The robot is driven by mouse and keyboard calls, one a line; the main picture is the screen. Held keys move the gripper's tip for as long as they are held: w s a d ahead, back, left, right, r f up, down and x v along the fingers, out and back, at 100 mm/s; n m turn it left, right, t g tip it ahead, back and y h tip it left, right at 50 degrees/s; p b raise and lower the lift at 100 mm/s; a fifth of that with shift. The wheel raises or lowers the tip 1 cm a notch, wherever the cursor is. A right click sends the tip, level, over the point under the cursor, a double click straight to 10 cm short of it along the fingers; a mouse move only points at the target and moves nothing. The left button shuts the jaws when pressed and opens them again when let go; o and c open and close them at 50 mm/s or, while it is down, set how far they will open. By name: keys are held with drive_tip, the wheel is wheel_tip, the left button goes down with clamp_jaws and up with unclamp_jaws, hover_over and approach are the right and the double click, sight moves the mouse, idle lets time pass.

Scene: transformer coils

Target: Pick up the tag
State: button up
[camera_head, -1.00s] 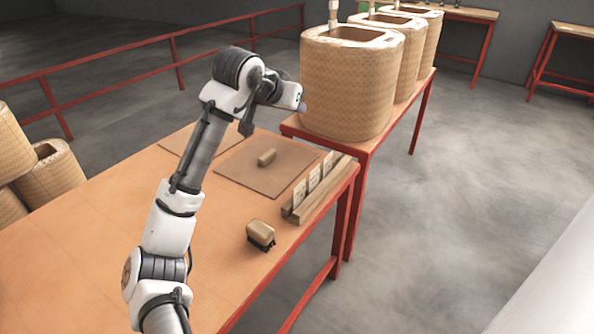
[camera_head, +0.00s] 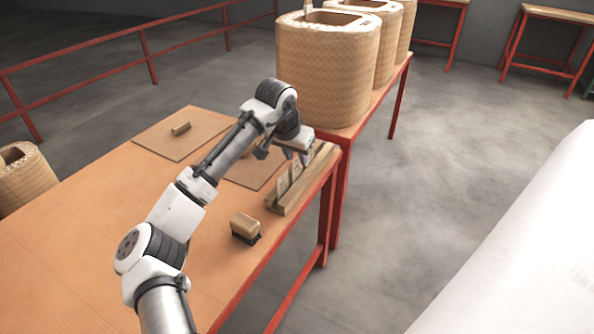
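The far end of the row is partly hidden by my gripper. My gripper (camera_head: 297,158) points down over the far end of the holder, with its two fingers apart. It appears empty. I cannot tell whether the fingers are around a tag or just above it.
A wooden-topped stamp-like block (camera_head: 245,227) stands on the table in front of the holder. A flat board (camera_head: 178,142) with a small block (camera_head: 181,128) lies at the back left. A large wrapped coil (camera_head: 325,75) stands on a red-legged table just behind the holder.

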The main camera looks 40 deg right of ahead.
sight(297, 164)
drive_tip(key=x, duration=0.4)
drive_tip(key=shift+w+a+f, duration=0.15)
drive_tip(key=shift+f, duration=0.05)
drive_tip(key=shift+c, duration=0.4)
clamp_jaws()
